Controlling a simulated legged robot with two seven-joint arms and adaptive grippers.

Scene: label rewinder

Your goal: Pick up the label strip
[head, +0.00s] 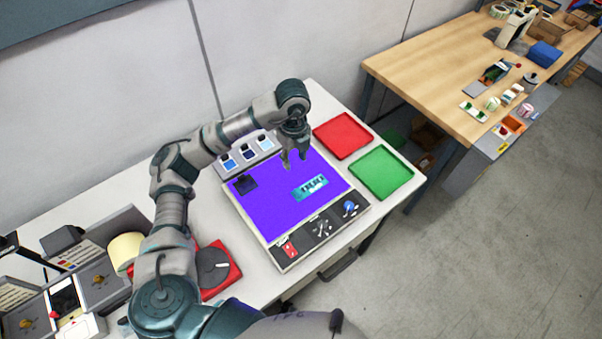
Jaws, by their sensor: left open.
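The label strip (310,188) is a small teal piece with dark marks. It lies on the purple panel (285,212) of the white-framed station on the table. My left gripper (293,166) points down over the panel, just behind and left of the strip in the picture. It is open, with nothing seen between its fingers. How high its tips are above the panel is hard to tell. My right gripper is not in view.
A red tray (343,135) and a green tray (381,172) lie right of the panel. Knobs and a red switch (289,248) line its front edge. A red base with a dark disc (213,268) and the rewinder (75,285) stand left. A wooden workbench (430,85) stands back right.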

